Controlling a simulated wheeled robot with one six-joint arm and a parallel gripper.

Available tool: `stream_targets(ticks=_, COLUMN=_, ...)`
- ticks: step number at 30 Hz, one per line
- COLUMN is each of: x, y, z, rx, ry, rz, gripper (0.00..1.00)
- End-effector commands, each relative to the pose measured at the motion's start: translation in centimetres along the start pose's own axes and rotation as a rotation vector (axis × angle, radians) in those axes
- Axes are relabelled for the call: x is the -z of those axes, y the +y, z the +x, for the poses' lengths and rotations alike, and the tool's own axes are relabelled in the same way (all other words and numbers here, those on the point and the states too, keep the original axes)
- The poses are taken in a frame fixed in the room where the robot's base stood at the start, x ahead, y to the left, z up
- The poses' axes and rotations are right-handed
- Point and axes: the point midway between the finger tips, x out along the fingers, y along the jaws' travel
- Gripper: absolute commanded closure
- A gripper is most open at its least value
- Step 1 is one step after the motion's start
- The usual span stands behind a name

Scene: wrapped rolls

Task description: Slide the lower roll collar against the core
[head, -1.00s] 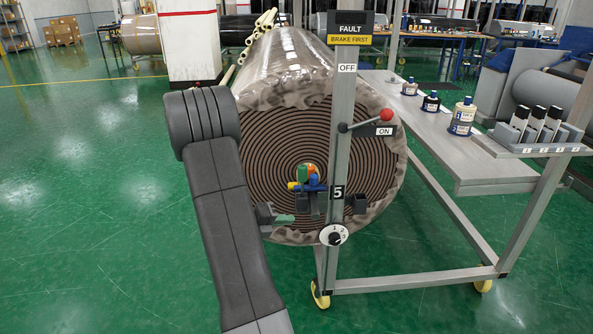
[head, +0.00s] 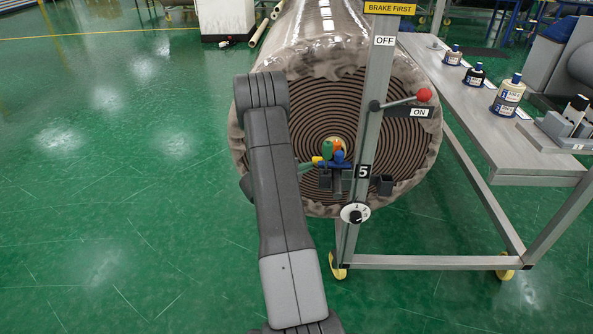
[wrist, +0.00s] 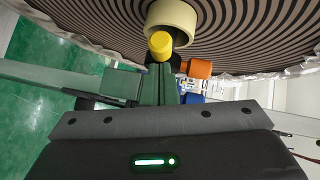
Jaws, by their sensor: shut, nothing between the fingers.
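A large wrapped roll (head: 300,115) lies with its spiral end face towards me. A cream ring, seemingly its core (wrist: 158,14), is at the top of the wrist view. I cannot tell a separate collar from the core. A yellow cylinder (wrist: 160,46), also in the head view (head: 316,160), stands in front of the ring. My gripper's green fingers (wrist: 163,68) are shut and empty, their tips close below the yellow cylinder; I cannot tell if they touch. In the head view the gripper (head: 307,167) shows only partly beside my arm.
Orange (wrist: 198,68) and blue (wrist: 192,98) pieces sit right of the fingers. A grey post (head: 374,100) with a red-knobbed lever (head: 424,95) and a dial (head: 354,213) stands before the roll. A bench (head: 455,100) with bottles is right. The floor (head: 120,210) at left is clear.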

Motion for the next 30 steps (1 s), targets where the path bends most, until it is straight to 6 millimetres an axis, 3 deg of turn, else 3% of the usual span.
stream_targets(ticks=6, x=0.0, y=0.0, z=1.6, rx=0.0, ry=0.0, rz=0.001, gripper=1.0)
stream_targets(ticks=17, x=-0.1, y=-0.1, z=1.8, rx=0.0, ry=0.0, rz=0.001, gripper=1.0)
stream_targets(ticks=30, x=-2.9, y=-1.2, z=4.6, rx=0.001, ry=-0.001, rz=0.003, gripper=1.0)
